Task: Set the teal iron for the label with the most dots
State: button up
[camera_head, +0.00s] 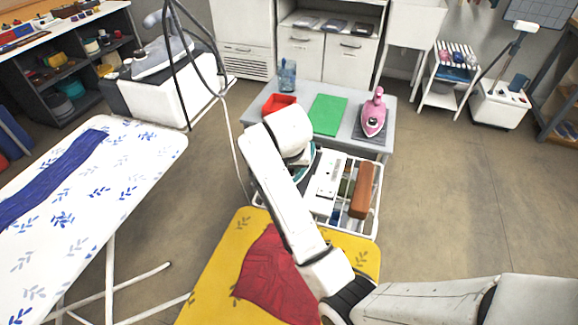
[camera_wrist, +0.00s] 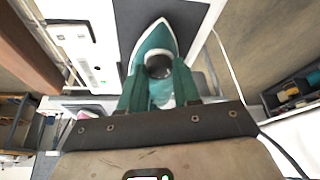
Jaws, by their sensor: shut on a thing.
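The teal iron (camera_wrist: 151,42) lies below my gripper in the wrist view, its pointed tip toward the top of the picture. A round dark dial (camera_wrist: 158,66) is on top of it. My gripper (camera_wrist: 158,72) has its two green fingers on either side of this dial and is shut on it. In the head view the iron (camera_head: 306,157) shows only in part, since my arm covers most of it and the gripper. A red garment (camera_head: 272,277) lies on the yellow ironing board and a blue one (camera_head: 58,178) on the white board. I cannot make out any label's dots.
A wire-framed cart (camera_head: 377,205) with a white panel and a brown block stands around the iron. Behind it, a grey table (camera_head: 345,133) holds a pink iron (camera_head: 374,117), a green mat, a red tray and a blue cup. Floor at the right (camera_head: 450,200) is clear.

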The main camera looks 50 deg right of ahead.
jog(key=shift+c, duration=0.7)
jog(key=shift+m, duration=0.4)
jog(key=m+p, duration=0.1)
jog(key=m+g, duration=0.1)
jog(key=shift+w+a+r+m+h+p, duration=0.1)
jog(key=shift+w+m+h+p, duration=0.05)
jog(key=shift+m+h+p, duration=0.2)
jog(key=m, duration=0.1)
jog(key=m+g, duration=0.1)
jog(key=m, duration=0.2)
jog(key=shift+w+m+g, duration=0.25)
jog(key=shift+g, duration=0.15)
jog(key=m+g, duration=0.1)
jog(key=m, duration=0.3)
jog(key=shift+w+m+g+b, duration=0.2)
jog(key=shift+m+g+b, duration=0.1)
jog(key=shift+g, duration=0.1)
jog(key=m+g+y+b, duration=0.1)
jog(key=m, duration=0.3)
jog(key=shift+w+m+b, duration=0.1)
jog(key=shift+m+b, duration=0.3)
jog(key=shift+g, duration=0.4)
